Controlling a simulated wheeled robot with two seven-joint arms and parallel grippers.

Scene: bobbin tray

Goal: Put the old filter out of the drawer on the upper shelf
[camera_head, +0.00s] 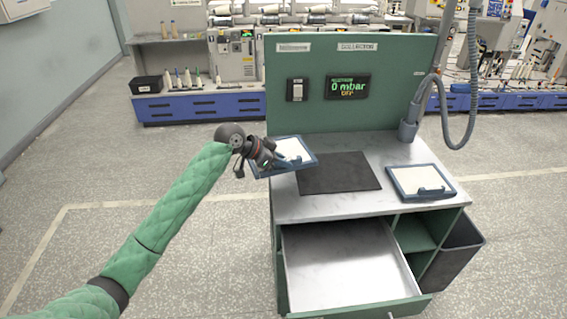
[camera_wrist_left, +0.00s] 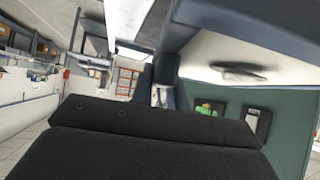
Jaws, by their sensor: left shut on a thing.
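My left gripper (camera_head: 274,158) is shut on a filter (camera_head: 296,150) with a blue frame and a pale face. It holds the filter tilted, above the left end of the worktop. In the left wrist view the filter (camera_wrist_left: 255,52) shows close up at the upper right, its pale face in a dark blue frame. A second blue-framed filter (camera_head: 421,180) with a blue handle lies on the worktop at the right. The drawer (camera_head: 345,262) is pulled out, and its visible floor is bare. A green shelf compartment (camera_head: 414,233) is open right of the drawer. My right gripper is out of view.
A dark mat (camera_head: 340,172) lies bare mid-worktop. Behind it stands a green panel (camera_head: 400,75) with a switch (camera_head: 297,90) and a display (camera_head: 348,86) reading 0 mbar, OFF. A grey hose (camera_head: 464,125) hangs at right. A dark bin (camera_head: 455,258) stands beside the cabinet.

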